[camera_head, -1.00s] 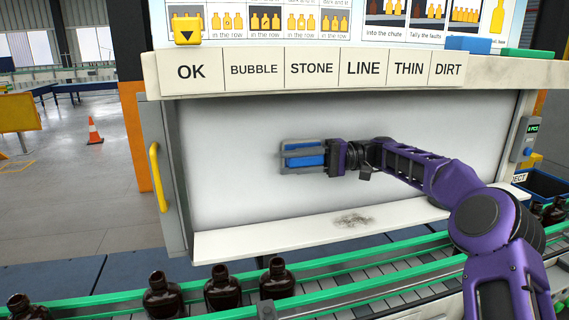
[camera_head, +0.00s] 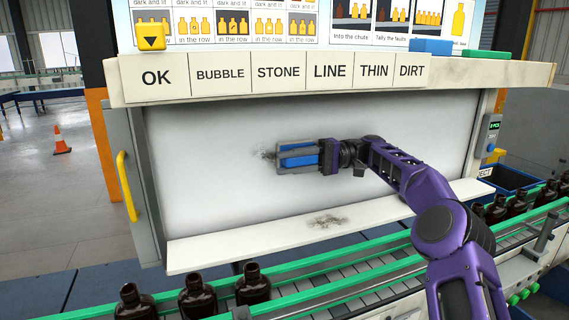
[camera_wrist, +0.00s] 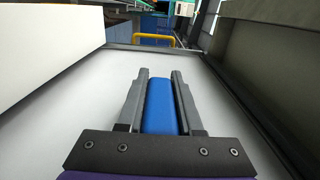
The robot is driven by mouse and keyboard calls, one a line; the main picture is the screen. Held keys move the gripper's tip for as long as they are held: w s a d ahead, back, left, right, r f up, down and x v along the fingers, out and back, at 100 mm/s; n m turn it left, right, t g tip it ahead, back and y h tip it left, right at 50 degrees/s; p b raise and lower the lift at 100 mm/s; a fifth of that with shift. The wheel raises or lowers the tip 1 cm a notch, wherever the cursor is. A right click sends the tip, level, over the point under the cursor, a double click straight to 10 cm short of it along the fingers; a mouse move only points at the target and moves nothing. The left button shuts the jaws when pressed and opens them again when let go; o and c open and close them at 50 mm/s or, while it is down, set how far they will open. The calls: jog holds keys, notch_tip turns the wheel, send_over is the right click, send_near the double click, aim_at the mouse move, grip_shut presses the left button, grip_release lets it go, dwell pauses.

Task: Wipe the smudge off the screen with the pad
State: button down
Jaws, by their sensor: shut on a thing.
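The screen (camera_head: 200,185) is a pale upright panel under a shelf, and fills much of the wrist view (camera_wrist: 85,100). A dark smudge (camera_head: 265,154) shows on it just left of my fingertips; part of it may be hidden behind them. My gripper (camera_head: 284,156) is shut on the blue pad (camera_head: 299,160) and holds it in front of the screen, pointing left. In the wrist view the pad (camera_wrist: 160,106) lies between both fingers. I cannot tell whether the pad touches the screen.
A white ledge (camera_head: 230,249) below the screen carries a grey dirty patch (camera_head: 325,221). Brown bottles (camera_head: 198,297) stand on the green-railed conveyor in front. A yellow handle (camera_head: 127,187) is at the left edge. Label cards (camera_head: 278,72) line the shelf above.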

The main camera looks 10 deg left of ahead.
jog(key=shift+b+x, duration=0.8)
jog(key=shift+x, duration=1.15)
jog(key=b+x, duration=0.2)
jog(key=x, duration=0.5)
jog(key=shift+a+b, duration=0.2)
jog(key=shift+b, duration=0.2)
jog(key=shift+d, duration=0.1)
jog(key=shift+s+d+b, duration=0.5)
jog(key=shift+s+b, duration=0.35)
jog(key=shift+b, duration=0.25)
jog(key=shift+s+d+b, duration=0.55)
jog(key=shift+s+b, duration=0.3)
jog(key=shift+b, duration=0.2)
jog(key=shift+s+d+b, duration=0.5)
jog(key=shift+s+b, duration=0.35)
jog(key=shift+b, duration=0.25)
